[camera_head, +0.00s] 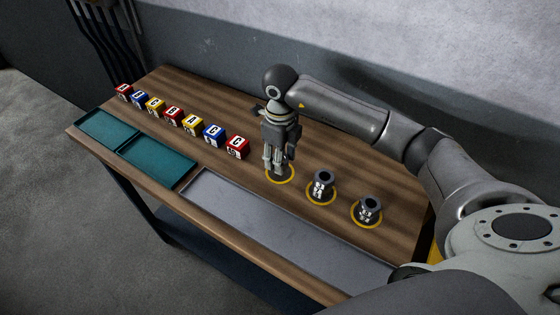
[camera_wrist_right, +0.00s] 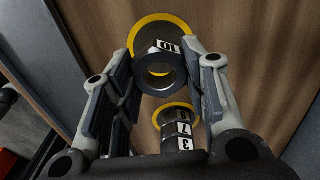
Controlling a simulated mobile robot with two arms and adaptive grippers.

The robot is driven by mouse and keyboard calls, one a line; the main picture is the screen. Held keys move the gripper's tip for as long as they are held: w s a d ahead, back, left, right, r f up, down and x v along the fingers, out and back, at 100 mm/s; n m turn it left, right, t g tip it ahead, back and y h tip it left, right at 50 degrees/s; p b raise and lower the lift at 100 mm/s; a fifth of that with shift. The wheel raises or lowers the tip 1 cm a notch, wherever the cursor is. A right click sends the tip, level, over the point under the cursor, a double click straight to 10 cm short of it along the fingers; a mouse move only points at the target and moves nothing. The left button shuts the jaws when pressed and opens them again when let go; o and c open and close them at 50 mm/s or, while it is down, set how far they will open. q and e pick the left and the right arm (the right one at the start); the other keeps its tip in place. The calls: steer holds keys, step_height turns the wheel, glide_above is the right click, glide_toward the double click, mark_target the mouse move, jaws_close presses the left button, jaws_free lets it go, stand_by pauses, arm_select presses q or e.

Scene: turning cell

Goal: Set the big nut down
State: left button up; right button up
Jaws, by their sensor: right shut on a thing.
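My right gripper (camera_head: 278,168) points down over the leftmost yellow ring (camera_head: 284,183) on the bench. In the wrist view, its fingers (camera_wrist_right: 160,85) are shut on a dark, hollow nut (camera_wrist_right: 163,72) with a white label that reads 10. The nut overlaps the near part of the yellow ring (camera_wrist_right: 184,25). I cannot tell whether it touches the bench. In the head view the fingers hide most of this nut. My left gripper is not in view.
Two dark pieces with white number labels, the middle one (camera_head: 322,186) and the right one (camera_head: 370,210), stand in their own yellow rings. Several lettered blocks (camera_head: 193,124) line up to the left. Teal trays (camera_head: 157,162) and a grey tray (camera_head: 270,220) lie along the front.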

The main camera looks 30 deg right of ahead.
step_height(320, 180, down, 3)
steer(key=shift+w+p, duration=0.15)
steer(key=shift+p, duration=0.75)
steer(key=shift+f, duration=0.3)
steer(key=o, duration=1.1)
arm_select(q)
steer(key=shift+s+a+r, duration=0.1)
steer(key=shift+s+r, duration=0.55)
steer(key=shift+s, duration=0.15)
arm_select(e)
steer(key=shift+o, duration=0.2)
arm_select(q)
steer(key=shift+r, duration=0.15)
arm_select(e)
steer(key=shift+r, duration=0.35)
step_height(320, 180, up, 11)
steer(key=b, duration=0.3)
steer(key=shift+f+b, duration=0.2)
steer(key=shift+b, duration=0.1)
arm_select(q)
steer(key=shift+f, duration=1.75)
arm_select(e)
steer(key=shift+r, duration=0.5)
